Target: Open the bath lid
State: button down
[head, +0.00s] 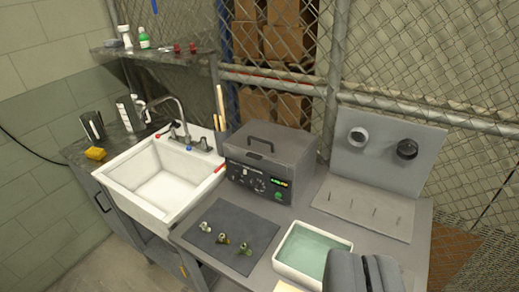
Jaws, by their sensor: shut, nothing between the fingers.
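The bath (258,184) is a dark grey box with a dial and a lit green display on its front. It stands on the grey bench against the mesh fence. Its flat lid (283,147) is down on top, with a dark handle (261,143) standing up from it. My gripper (362,262) shows at the bottom right edge, shut and empty. It is in front and to the right of the bath, well apart from the lid. Its lower part is cut off by the frame.
A white tray of greenish liquid (279,264) is beside my gripper. Several small fittings (222,239) lie on a dark mat (259,220). A grey stand with a back panel (385,152) and upright pegs is right of the bath. A white sink (125,179) is at left.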

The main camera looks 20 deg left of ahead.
aim_at(269, 136)
jog(key=z, duration=0.05)
jog(key=i, duration=0.95)
jog(key=u, duration=0.1)
